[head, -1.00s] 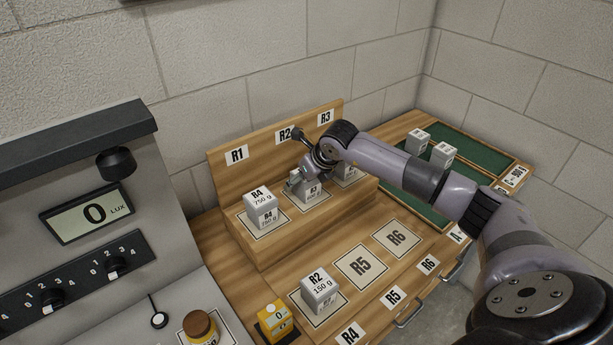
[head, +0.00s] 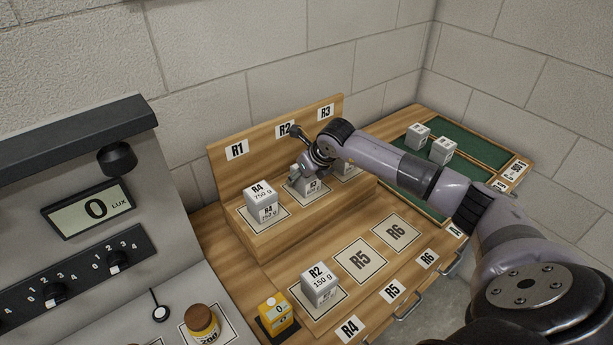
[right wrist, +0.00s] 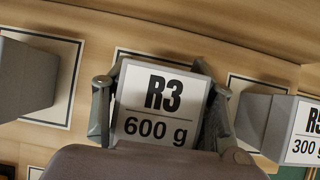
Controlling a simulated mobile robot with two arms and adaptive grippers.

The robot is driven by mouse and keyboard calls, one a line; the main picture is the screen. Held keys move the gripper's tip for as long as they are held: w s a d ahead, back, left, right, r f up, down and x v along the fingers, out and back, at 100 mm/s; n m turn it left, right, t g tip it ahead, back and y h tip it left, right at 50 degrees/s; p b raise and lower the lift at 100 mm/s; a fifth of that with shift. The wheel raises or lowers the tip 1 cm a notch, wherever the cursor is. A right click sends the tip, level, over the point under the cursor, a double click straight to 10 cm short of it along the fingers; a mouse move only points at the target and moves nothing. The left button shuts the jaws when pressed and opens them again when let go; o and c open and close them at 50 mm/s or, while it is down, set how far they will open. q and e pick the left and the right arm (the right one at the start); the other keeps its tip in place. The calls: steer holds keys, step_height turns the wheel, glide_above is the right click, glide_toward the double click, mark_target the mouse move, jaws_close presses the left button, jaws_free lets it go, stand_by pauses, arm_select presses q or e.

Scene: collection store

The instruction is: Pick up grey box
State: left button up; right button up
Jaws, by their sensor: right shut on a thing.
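A grey box (head: 312,188) labelled R3, 600 g, is at the middle place of the raised wooden shelf, under the R2 sign. My right gripper (head: 301,177) reaches over it from the right and partly hides it. In the right wrist view the R3 box (right wrist: 158,108) sits between the two fingers of my right gripper (right wrist: 160,112), which is shut on its sides. Its label faces the camera. The box is over its outlined place; I cannot tell whether it is raised. My left gripper is not in view.
A grey R4 box (head: 260,197) stands to the left on the shelf (head: 270,238). Another grey box (right wrist: 295,133), marked 300 g, is close on the right. An R2 box (head: 319,285) stands in front. Places R5 (head: 360,260) and R6 (head: 396,233) are bare.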

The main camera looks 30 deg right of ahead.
jaws_close()
steer(key=shift+w+r, duration=0.1)
steer(key=shift+r, duration=0.1)
